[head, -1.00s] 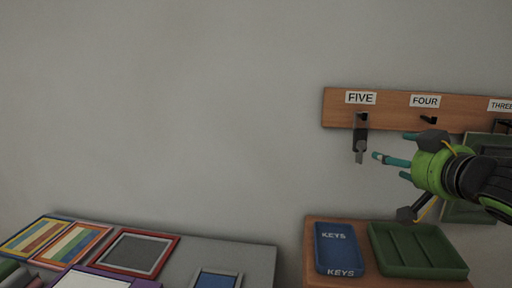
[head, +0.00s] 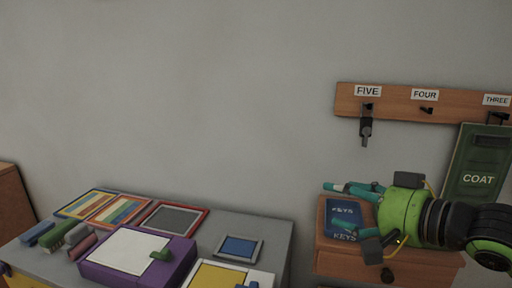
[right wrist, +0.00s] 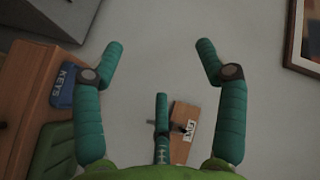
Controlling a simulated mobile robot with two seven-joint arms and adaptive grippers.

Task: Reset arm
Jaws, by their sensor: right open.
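My right gripper (head: 342,208) reaches in from the right in the head view, with a green body and teal fingers. Its fingers are spread and hold nothing. It hangs in front of the small wooden cabinet and overlaps the blue KEYS tray (head: 343,215) in the picture; I cannot tell whether they touch. In the right wrist view the open fingers (right wrist: 158,58) frame bare wall, with the KEYS tray (right wrist: 64,86) at the left. My left gripper is not in view.
A wooden hook rail (head: 396,103) is on the wall, with a dark item (head: 366,131) under FIVE and a green COAT board (head: 478,172) under THREE. A grey table (head: 262,226) at the left carries frames and boxes. The wall between is clear.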

